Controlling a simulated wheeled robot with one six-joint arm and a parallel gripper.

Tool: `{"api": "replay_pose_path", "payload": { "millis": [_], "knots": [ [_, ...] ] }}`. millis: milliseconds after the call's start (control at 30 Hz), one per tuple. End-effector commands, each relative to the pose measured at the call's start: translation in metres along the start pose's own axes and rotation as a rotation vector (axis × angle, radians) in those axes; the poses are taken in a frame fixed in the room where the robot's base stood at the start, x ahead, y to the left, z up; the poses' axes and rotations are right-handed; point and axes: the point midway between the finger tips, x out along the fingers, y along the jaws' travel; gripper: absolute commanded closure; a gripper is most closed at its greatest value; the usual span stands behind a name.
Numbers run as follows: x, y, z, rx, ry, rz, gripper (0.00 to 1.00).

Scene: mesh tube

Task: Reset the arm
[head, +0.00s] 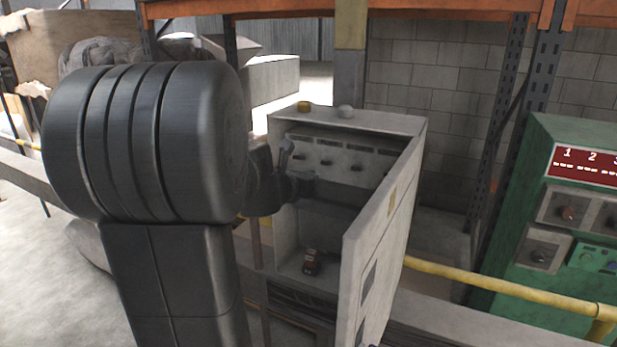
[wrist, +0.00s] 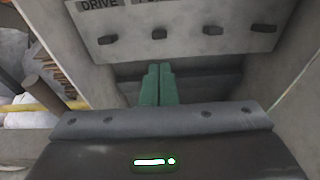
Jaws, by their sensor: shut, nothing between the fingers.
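My gripper (wrist: 158,86) shows in the wrist view as two green fingers, shut together with nothing between them. They point into an open grey cabinet (head: 345,122), below a panel of dark knobs (wrist: 160,33) marked "DRIVE". In the head view my large dark arm covers much of the left side, and my wrist reaches the cabinet's left opening. The fingertips are hard to make out there. The cabinet door (head: 380,245) stands open toward the right front.
A small dark red object (head: 312,262) sits on the cabinet floor. A green control box (head: 560,220) stands at right, with a yellow rail (head: 500,285) between. Orange racking and a block wall are behind.

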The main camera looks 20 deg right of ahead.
Motion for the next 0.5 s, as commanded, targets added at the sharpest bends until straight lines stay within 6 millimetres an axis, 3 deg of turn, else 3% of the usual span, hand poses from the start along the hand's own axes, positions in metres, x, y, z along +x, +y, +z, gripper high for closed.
{"api": "replay_pose_path", "payload": {
  "millis": [500],
  "knots": [
    [0.0041,0.0,-0.0026,0.001,0.0,-0.001,1.0]
  ]
}}
